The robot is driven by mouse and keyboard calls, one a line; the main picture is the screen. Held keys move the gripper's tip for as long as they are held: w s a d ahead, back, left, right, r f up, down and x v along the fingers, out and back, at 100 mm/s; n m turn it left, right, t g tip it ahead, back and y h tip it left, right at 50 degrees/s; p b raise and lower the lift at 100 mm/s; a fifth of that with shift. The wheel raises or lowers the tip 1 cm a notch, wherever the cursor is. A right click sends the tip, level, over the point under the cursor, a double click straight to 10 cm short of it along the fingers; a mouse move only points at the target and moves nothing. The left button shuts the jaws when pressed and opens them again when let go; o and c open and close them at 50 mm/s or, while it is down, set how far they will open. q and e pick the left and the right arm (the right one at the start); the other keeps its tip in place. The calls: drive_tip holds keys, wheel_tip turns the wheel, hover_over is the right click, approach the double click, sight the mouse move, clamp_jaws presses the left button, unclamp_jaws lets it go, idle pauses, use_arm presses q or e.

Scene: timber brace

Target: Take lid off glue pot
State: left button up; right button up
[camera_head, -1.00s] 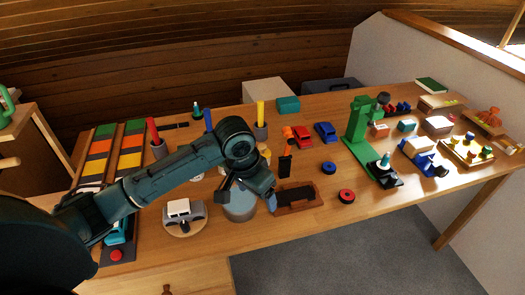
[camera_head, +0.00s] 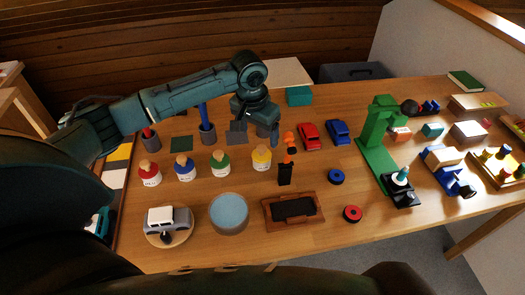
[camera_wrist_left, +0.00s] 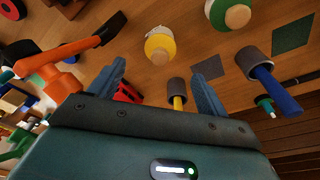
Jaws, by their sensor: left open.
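No pot is plainly marked as glue. Several white pots with coloured bands and round wooden tops stand in a row: red (camera_head: 149,176), blue (camera_head: 184,171), green (camera_head: 220,166) and yellow (camera_head: 261,160). The yellow pot (camera_wrist_left: 160,47) and green pot (camera_wrist_left: 226,16) also show in the left wrist view, both with tops on. A round pale-blue-topped container (camera_head: 229,212) stands nearer the front edge. My left gripper (camera_head: 257,125) is open and empty, above the table behind the yellow pot. In the wrist view, a grey cup with a yellow handle (camera_wrist_left: 177,88) shows between its fingers. My right gripper is not in view.
A grey cup with a blue handle (camera_head: 207,131) stands left of my left gripper. An orange-and-black tool (camera_head: 286,172) stands right of the yellow pot. A toy car (camera_head: 168,221), a wooden tray (camera_head: 293,208) and a green stand (camera_head: 379,132) are around.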

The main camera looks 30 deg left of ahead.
sight(261, 147)
use_arm(q)
drive_tip(key=f, duration=0.2)
drive_tip(key=w+f, duration=0.1)
drive_tip(key=f, duration=0.4)
drive_tip(key=shift+w+f, duration=0.35)
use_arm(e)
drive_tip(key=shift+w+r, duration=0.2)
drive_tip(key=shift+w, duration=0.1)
